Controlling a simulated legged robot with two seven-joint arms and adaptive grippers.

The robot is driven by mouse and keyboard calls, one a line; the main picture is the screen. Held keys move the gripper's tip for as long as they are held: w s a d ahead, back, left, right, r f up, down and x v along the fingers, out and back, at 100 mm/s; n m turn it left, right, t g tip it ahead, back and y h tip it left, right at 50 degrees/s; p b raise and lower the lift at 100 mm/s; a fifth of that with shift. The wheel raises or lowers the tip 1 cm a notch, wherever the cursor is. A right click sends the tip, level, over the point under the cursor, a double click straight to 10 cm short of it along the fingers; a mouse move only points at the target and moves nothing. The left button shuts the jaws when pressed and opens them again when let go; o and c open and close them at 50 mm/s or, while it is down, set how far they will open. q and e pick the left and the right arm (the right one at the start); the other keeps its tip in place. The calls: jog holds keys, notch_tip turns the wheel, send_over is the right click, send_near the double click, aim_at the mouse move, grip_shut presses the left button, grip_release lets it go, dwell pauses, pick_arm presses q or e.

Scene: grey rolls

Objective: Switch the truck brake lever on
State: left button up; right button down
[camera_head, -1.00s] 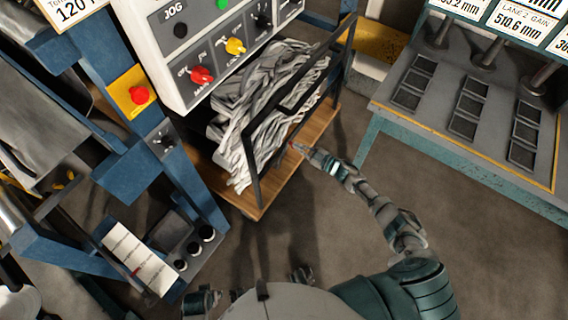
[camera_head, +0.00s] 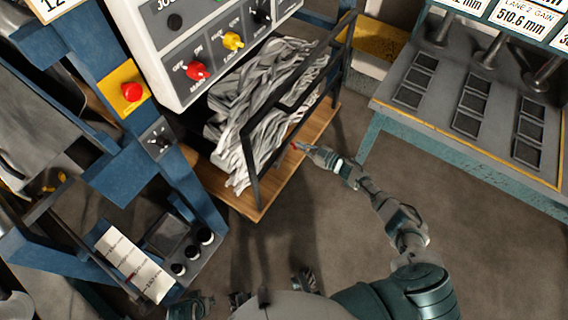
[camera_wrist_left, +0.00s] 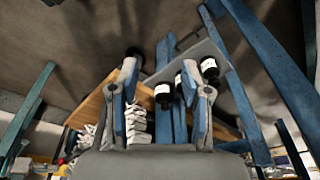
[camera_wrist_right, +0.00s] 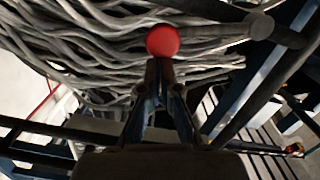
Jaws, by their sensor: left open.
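The brake lever is a dark rod with a round red knob (camera_wrist_right: 163,41), close up in the right wrist view. The knob also shows as a small red spot (camera_head: 295,146) beside the cart in the head view. My right gripper (camera_wrist_right: 160,66) has its fingers together, with the tips right at the knob. I cannot tell whether they touch it. In the head view my right gripper (camera_head: 306,149) reaches to the cart's near right side. My left gripper (camera_wrist_left: 168,80) is open and empty in the left wrist view, away from the lever.
The cart has a wooden deck (camera_head: 270,197), a black frame (camera_head: 254,165) and a heap of grey strips (camera_head: 265,95). A control panel (camera_head: 215,45) with coloured knobs stands behind left. A blue machine frame (camera_head: 135,175) is at left, a grey bench (camera_head: 430,110) at right. Floor between is clear.

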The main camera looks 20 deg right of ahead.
jog(key=shift+s+d+f, duration=0.1)
jog(key=shift+d+f, duration=0.05)
jog(key=shift+f, duration=0.1)
pick_arm(q)
notch_tip(320, 180, down, 14)
jog(key=s+p, duration=0.1)
jog(key=p, duration=0.4)
jog(key=shift+s+d+g, duration=0.2)
jog(key=shift+s+g, duration=0.1)
pick_arm(e)
jog(key=s+d+r, duration=0.5)
jog(key=s, duration=0.3)
jog(key=shift+s+d, duration=0.35)
pick_arm(q)
jog(key=shift+f, duration=0.1)
